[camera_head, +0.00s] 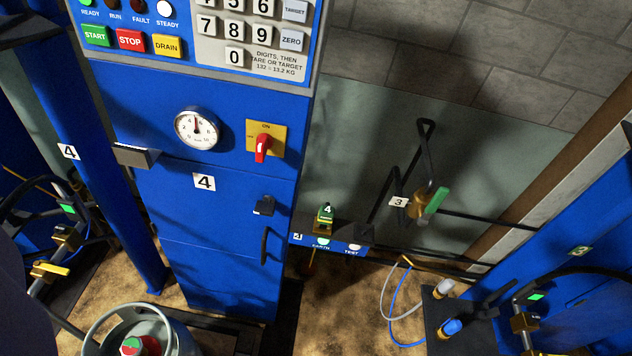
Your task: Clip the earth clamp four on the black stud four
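A small green clamp marked 4 (325,216), which looks like earth clamp four, sits upright on the blue box marked 4 (301,239), just right of the blue cabinet. A dark block stands on the box beside the clamp. I cannot pick out black stud four with certainty. My gripper does not show in this view.
The blue cabinet marked 4 (235,225) has a gauge (197,129), a red-handled switch (263,147) and a keypad. A grey cylinder (142,334) stands at lower left. A brass valve with a green lever (436,200) hangs on pipework right. White and blue hoses lie below.

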